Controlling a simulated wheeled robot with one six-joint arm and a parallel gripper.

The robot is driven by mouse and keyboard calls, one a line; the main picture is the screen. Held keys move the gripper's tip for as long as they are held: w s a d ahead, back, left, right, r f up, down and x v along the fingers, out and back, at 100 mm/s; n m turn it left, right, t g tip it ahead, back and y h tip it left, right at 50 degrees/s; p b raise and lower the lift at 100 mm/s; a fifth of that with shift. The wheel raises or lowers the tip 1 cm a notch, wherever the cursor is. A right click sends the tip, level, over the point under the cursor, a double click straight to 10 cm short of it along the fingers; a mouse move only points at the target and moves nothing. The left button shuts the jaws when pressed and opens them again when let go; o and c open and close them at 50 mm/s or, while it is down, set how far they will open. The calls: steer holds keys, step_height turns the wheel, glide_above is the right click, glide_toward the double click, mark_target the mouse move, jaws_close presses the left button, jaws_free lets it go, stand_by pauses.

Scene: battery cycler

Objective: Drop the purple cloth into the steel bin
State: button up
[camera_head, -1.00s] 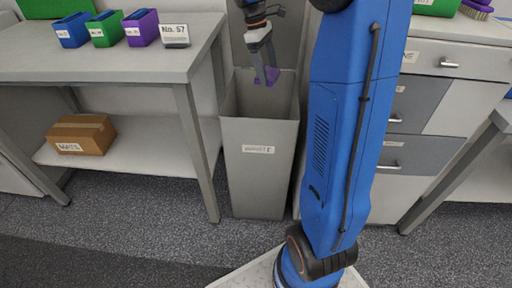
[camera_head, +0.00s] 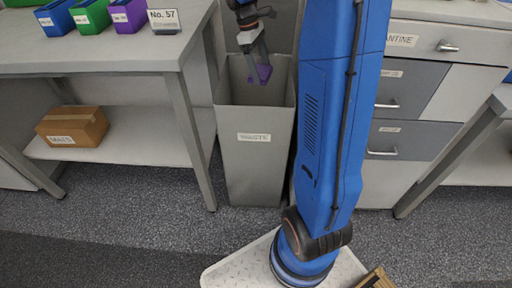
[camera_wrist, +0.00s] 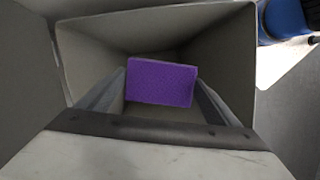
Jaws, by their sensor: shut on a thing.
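The purple cloth (camera_head: 259,75) hangs from my gripper (camera_head: 256,68) just above the mouth of the steel bin (camera_head: 254,165). In the wrist view the cloth (camera_wrist: 161,82) shows as a flat purple rectangle between the two fingers, which are shut on it. The bin's grey inner walls (camera_wrist: 100,40) surround the cloth in that view, and the bin's interior lies below it. The bin is tall, grey and open at the top, with a label reading WASTE on its front. The bin's floor is partly hidden behind the cloth.
A drawer cabinet (camera_head: 425,90) stands on the right, close to the bin.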

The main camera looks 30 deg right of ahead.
steer(key=o, duration=1)
steer(key=shift+r, duration=0.1)
steer(key=v, duration=1.1)
steer(key=shift+w+a+r, duration=0.15)
steer(key=shift+r, duration=0.2)
